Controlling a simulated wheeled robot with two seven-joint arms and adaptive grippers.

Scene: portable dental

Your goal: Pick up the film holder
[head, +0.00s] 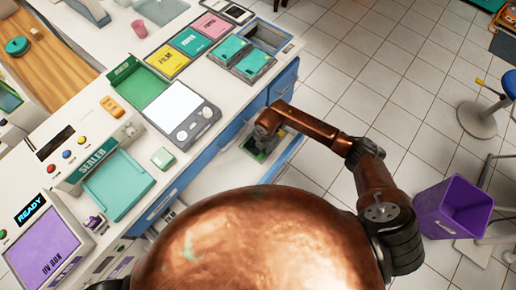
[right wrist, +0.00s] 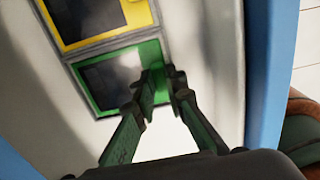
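A green-framed holder with a dark panel (right wrist: 118,78) lies on the pale floor of an open drawer; I take it for the film holder. In the right wrist view my right gripper (right wrist: 161,82) has its fingertips at the holder's right edge, with a narrow gap between them. A bright green part shows in that gap; I cannot tell whether both tips press on it. In the head view my right gripper (head: 262,150) reaches down into the drawer and mostly hides the holder. My left gripper is not in view.
A yellow-framed holder (right wrist: 95,15) lies beside the green one. Blue drawer walls (right wrist: 262,70) stand close on both sides. The counter above holds a light panel (head: 178,110), the sealer (head: 117,185) and the UV box (head: 45,245). A purple bin (head: 452,205) stands on the floor.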

